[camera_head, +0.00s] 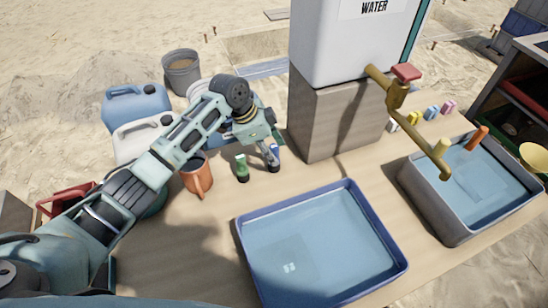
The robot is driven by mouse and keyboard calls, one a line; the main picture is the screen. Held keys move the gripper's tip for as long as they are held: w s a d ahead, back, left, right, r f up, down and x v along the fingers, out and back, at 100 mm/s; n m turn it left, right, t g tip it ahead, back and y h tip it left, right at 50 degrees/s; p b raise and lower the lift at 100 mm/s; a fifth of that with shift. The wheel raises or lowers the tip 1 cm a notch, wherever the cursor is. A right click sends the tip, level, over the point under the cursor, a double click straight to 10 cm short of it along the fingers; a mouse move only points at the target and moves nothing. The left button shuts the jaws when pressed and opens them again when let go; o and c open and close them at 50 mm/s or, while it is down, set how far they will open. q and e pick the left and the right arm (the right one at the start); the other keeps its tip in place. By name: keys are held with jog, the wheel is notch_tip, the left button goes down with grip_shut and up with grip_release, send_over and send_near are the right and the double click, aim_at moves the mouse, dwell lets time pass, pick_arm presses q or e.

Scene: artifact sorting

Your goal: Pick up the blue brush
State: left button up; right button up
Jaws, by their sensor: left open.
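The blue brush (275,150) stands on the table near its back edge, left of the grey block under the water tank. It is small in the view and partly hidden by my left gripper. My left gripper (268,150) is open, pointing down right at the blue brush; I cannot tell whether its fingers are around the brush or just beside it. A green brush (241,168) stands close by on the left. My right gripper is not in view.
A blue-rimmed tray (243,245) of water lies in front. The water tank (345,45) with its brass tap (397,95) rises at right, beside a grey basin (425,205). Jerrycans (137,106) stand behind my arm.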

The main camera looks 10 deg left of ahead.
pick_arm(q)
jog(key=shift+x, duration=1.1)
jog(key=c, duration=0.8)
grip_shut()
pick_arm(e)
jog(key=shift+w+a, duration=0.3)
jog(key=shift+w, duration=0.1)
pick_arm(q)
jog(key=shift+r, duration=0.15)
